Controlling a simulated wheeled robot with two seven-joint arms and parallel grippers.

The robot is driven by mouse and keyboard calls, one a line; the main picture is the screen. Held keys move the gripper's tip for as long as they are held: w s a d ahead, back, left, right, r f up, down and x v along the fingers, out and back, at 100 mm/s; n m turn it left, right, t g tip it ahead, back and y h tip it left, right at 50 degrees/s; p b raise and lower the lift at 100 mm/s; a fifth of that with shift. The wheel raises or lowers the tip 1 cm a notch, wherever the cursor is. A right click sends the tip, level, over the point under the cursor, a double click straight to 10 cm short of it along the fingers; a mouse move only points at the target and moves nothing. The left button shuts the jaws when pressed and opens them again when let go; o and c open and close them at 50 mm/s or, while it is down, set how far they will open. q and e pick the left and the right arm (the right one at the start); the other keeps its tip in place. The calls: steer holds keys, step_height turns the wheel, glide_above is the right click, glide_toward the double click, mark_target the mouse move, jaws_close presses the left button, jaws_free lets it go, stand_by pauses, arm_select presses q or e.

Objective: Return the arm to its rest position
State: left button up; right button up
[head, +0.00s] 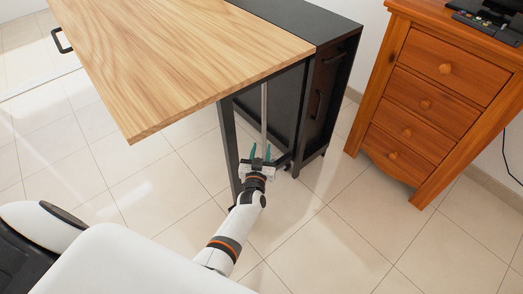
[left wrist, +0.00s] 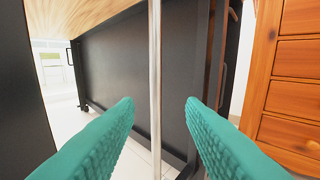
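My left arm (head: 224,243) reaches forward from the bottom of the head view. Its gripper (head: 260,151) is low beside the wooden table's dark legs, below the tabletop's right end. In the left wrist view the two teal fingers of the gripper (left wrist: 160,104) are wide apart, with no thing clasped. A thin pale metal rod (left wrist: 155,80) stands upright in line with the gap, touching neither finger; its exact depth is unclear. The rod also shows in the head view (head: 264,108), just above the fingertips. My right gripper is not in view.
The light wood tabletop (head: 190,50) overhangs the area left of and above the gripper. A black cabinet (head: 322,95) stands just behind and right. A wooden drawer chest (head: 430,100) is farther right. Tiled floor (head: 330,245) at the lower right is clear.

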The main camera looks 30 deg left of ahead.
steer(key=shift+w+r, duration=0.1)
arm_select(q)
steer(key=shift+s, duration=0.1)
